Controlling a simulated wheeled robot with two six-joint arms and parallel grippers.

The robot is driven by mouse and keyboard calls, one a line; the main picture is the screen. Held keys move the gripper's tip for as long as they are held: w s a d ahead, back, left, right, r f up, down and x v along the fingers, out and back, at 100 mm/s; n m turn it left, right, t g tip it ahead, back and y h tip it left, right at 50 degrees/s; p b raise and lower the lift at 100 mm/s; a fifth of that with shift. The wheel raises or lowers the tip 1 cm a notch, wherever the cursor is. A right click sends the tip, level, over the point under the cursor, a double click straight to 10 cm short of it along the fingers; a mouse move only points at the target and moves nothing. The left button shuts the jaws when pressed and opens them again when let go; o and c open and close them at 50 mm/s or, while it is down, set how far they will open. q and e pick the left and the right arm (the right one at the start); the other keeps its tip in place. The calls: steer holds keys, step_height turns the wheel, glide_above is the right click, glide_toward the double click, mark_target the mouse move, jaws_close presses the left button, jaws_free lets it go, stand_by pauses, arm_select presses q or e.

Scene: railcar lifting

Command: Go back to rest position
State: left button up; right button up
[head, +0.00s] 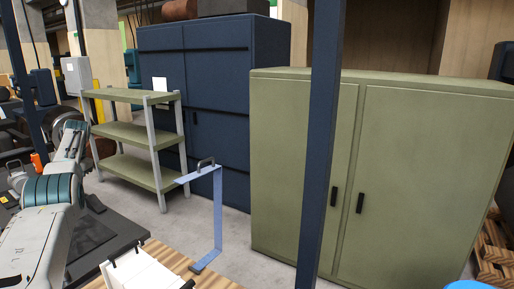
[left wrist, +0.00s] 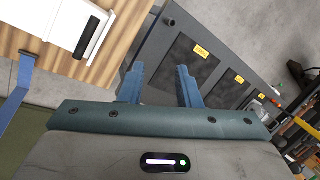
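In the left wrist view, my left gripper (left wrist: 159,86) shows two blue fingers apart with nothing between them. They point over a dark grey surface with yellow labels (left wrist: 205,60), next to a wooden tabletop edge. In the head view, my left arm comes in from the left, over the floor beside the wooden table (head: 170,257); I cannot make out its gripper there. My right gripper is in neither view.
A white box (head: 142,272) lies on the wooden table. A blue bent frame (head: 218,215) stands behind it. Farther back are a green shelf rack (head: 130,134), a dark blue cabinet (head: 222,75) and a green cabinet (head: 420,180). A dark post (head: 320,140) crosses the view.

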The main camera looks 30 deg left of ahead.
arm_select(q)
steer(key=s+a+f+m+y, duration=0.1)
steer(key=s+a+f+y, duration=0.15)
steer(key=f, duration=0.65)
steer(key=s+a+f+m+y, duration=0.1)
steer(key=s+a+f+y, duration=0.2)
steer(key=f, duration=0.6)
steer(key=s+a+f+m+y, duration=0.15)
steer(key=s+f, duration=0.25)
steer(key=f, duration=0.5)
steer(key=s+d+f+m+t, duration=0.2)
steer(key=s+f+m+t, duration=0.3)
steer(key=s+f, duration=1.4)
steer(key=s+d+f+n+g+h, duration=0.1)
steer(key=s+d+f+h, duration=0.3)
steer(key=d+f, duration=1)
steer(key=s+d+f+n+h, duration=0.1)
steer(key=s+d+f, duration=0.4)
steer(key=d+f, duration=0.85)
steer(key=s+d+f+n+h, duration=0.1)
steer(key=s+d+f+h, duration=0.15)
steer(key=d, duration=1.65)
steer(key=s+d+f+h, duration=0.1)
steer(key=d+f+h, duration=0.15)
steer(key=d, duration=1.65)
step_height(320, 180, down, 12)
steer(key=b, duration=1.1)
steer(key=shift+w+g+y, duration=0.2)
steer(key=shift+g+y, duration=0.1)
steer(key=shift+g, duration=0.1)
